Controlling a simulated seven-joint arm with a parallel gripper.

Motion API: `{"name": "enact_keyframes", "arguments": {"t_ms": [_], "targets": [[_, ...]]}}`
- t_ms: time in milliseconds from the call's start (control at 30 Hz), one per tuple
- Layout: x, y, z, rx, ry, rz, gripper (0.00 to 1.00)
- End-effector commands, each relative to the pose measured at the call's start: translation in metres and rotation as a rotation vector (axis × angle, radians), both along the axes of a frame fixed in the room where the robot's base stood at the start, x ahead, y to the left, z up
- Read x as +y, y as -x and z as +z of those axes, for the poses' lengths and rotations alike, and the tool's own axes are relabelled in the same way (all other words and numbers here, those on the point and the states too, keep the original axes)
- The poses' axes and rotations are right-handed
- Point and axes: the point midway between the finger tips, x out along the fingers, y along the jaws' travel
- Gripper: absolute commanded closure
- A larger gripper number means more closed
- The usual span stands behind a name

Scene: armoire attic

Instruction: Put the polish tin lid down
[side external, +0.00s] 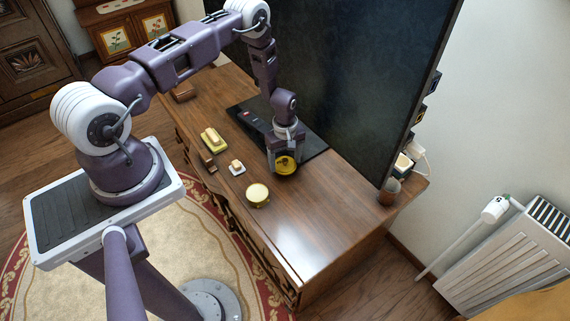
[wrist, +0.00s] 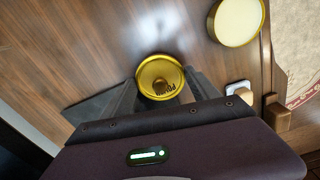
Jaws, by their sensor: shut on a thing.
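In the wrist view the lid (wrist: 160,68) sits between my two dark fingers. My gripper (side external: 284,162) is shut on it, low over the wooden cabinet top (side external: 310,212); I cannot tell whether the lid touches the wood. The open polish tin (side external: 258,193), round and gold with pale contents, stands apart from the lid near the cabinet's front edge. The tin also shows at top right in the wrist view (wrist: 238,20).
A yellow tray with a brush-like thing (side external: 212,140) and a small white dish with a block (side external: 237,168) lie left of my gripper. A large dark panel (side external: 345,80) rises behind. A brown cup (side external: 388,190) stands at right. The cabinet top's right front is clear.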

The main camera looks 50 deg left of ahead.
Motion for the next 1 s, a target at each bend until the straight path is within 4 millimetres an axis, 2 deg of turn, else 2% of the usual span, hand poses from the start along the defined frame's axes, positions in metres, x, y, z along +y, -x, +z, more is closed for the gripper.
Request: {"name": "enact_keyframes", "arguments": {"t_ms": [100,433,467,567,867,1000], "targets": [[0.000,0.000,-0.016,0.000,0.000,0.000,0.69],[0.000,0.000,-0.019,-0.001,-0.001,0.000,0.69],[0.000,0.000,-0.019,-0.001,-0.001,0.000,0.29],[0.000,0.000,-0.019,-0.001,-0.001,0.000,0.09],[0.000,0.000,-0.018,-0.001,-0.001,-0.001,0.09],[0.000,-0.001,-0.005,-0.003,-0.001,-0.001,0.09]]}}
